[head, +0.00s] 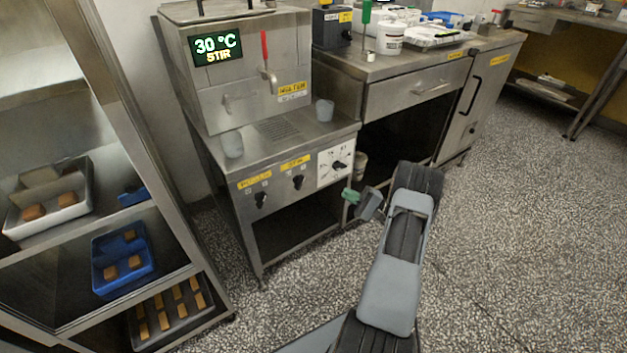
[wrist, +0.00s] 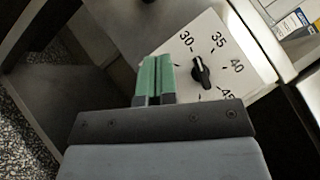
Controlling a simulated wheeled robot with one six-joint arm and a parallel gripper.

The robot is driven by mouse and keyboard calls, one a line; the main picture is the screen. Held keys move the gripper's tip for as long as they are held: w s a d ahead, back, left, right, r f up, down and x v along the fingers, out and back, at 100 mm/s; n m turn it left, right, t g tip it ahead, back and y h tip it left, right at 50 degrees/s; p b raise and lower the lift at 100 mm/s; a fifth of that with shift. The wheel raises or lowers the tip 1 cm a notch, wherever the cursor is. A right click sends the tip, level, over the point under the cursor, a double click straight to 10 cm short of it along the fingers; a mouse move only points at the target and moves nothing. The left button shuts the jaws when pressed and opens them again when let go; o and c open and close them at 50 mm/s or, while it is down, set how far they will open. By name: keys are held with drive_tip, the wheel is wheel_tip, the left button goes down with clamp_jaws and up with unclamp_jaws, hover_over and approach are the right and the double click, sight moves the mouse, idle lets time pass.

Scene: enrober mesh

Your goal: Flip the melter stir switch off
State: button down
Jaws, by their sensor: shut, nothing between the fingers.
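The melter (head: 245,75) is a steel machine whose display (head: 215,46) reads 30 °C and STIR. Its lower front panel has two black switches under yellow labels, a left one (head: 261,199) and a right one (head: 298,182). The labels are too small to read surely. Right of them is a white dial plate with a black temperature knob (head: 338,166), which also shows in the wrist view (wrist: 201,73). My gripper (head: 350,196) has green fingers, shut and empty, in front of the panel just below the dial. In the wrist view the fingertips (wrist: 155,62) appear left of the knob.
A rack (head: 165,215) with trays of brown bars stands at the left. Cups (head: 324,110) stand on the melter's ledge. A steel counter (head: 415,65) with a drawer and containers is at the right. The speckled floor (head: 500,220) is clear at the right.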

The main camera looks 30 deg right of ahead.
sight(299, 181)
drive_tip(key=shift+d+f, duration=0.1)
drive_tip(key=shift+d, duration=0.1)
drive_tip(key=b+x, duration=0.2)
drive_tip(key=x, duration=0.8)
drive_tip(key=shift+s+a+r+b, duration=0.15)
drive_tip(key=shift+a+r, duration=0.4)
drive_tip(key=shift+a, duration=0.3)
drive_tip(key=shift+s+a+r+b, duration=0.15)
drive_tip(key=shift+a+r, duration=0.35)
drive_tip(key=shift+a, duration=0.35)
drive_tip(key=shift+w, duration=0.1)
drive_tip(key=shift+r+n+g+h, duration=0.1)
drive_tip(key=shift+n+g+h, duration=0.2)
drive_tip(key=shift+n+g, duration=0.35)
